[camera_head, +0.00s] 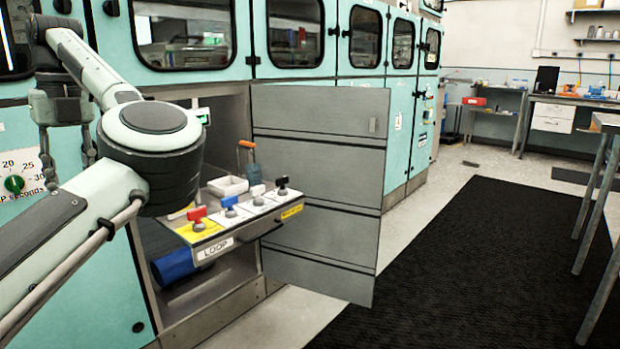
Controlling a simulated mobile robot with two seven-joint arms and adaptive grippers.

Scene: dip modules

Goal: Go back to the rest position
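My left arm (152,135) comes in from the lower left, bends at a large grey joint and folds back up to the upper left. My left gripper (68,160) hangs there pointing down, in front of the teal cabinet wall. Its two fingers look spread apart, with nothing visible between them. It is apart from the pulled-out drawer (232,250) labelled "LOOP". My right gripper is not in view.
The drawer carries red (197,215), blue (229,205) and black (282,186) valve handles. An open grey cabinet door (318,205) stands right of it. A blue cylinder (173,266) lies below. A dark mat (480,270) covers clear floor; a table (603,170) stands at right.

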